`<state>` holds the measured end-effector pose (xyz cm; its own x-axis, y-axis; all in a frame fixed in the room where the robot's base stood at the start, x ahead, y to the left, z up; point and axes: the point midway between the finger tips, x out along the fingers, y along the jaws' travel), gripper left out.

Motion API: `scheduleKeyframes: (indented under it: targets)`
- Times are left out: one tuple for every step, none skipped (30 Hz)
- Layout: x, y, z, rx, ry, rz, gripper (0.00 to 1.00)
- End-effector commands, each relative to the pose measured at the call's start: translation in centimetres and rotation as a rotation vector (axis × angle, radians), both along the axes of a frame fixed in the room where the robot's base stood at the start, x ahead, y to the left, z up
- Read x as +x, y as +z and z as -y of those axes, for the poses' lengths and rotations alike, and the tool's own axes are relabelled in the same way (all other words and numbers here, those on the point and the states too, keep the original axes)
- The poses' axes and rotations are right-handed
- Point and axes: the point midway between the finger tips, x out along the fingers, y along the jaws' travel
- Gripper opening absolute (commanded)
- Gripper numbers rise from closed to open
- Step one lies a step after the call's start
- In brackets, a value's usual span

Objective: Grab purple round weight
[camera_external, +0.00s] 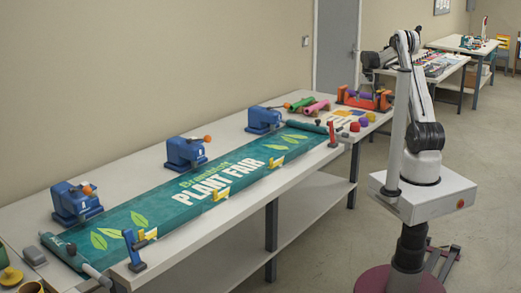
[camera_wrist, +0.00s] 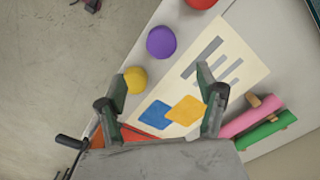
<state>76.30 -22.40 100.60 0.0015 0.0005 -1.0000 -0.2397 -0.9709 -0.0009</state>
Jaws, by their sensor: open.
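The purple round weight (camera_wrist: 161,42) sits on the light table, beside a printed sheet, in the wrist view. A yellow round weight (camera_wrist: 135,80) is below and left of it, and a red one (camera_wrist: 201,3) is above and right, cut by the frame edge. My gripper (camera_wrist: 161,88) is open and empty, its two dark green-grey fingers spread over the sheet. The purple weight lies beyond the fingertips, in clear view.
The printed sheet (camera_wrist: 222,62) lies flat beside the weights. Pink (camera_wrist: 250,117) and green (camera_wrist: 265,132) rolls lie at the right of the wrist view. An orange stand (camera_external: 366,100) is at the table's back.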

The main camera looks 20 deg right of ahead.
Motion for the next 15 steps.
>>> scheduleKeyframes:
  targets:
    - [0.1, -0.3, 0.1, 0.0, 0.0, -0.002, 0.69]
    - [0.1, -0.6, 0.1, 0.001, -0.001, -0.003, 0.69]
    - [0.1, -1.0, 0.1, 0.001, -0.001, -0.004, 0.69]
    - [0.1, -1.4, 0.1, 0.001, -0.001, -0.004, 0.69]
    - [0.1, -1.8, 0.1, 0.001, -0.001, -0.004, 0.69]
    - [0.1, -2.5, 0.1, 0.001, -0.001, -0.003, 0.69]
    - [0.1, -3.1, 0.1, 0.001, -0.001, -0.003, 0.69]
    - [0.1, -3.7, 0.1, 0.001, -0.001, -0.003, 0.69]
    - [0.1, -4.5, 0.1, 0.001, -0.001, -0.003, 0.69]
    - [0.1, -5.0, 0.1, 0.001, -0.001, -0.003, 0.69]
    - [0.1, -5.5, 0.1, 0.001, -0.001, -0.003, 0.69]
    - [0.1, -6.2, 0.1, 0.001, -0.001, -0.003, 0.69]
    - [0.1, -6.6, 0.1, 0.001, -0.001, -0.003, 0.69]
    - [0.1, -7.1, 0.1, 0.001, -0.001, -0.003, 0.69]
    - [0.1, -7.6, 0.1, 0.001, -0.001, -0.003, 0.69]
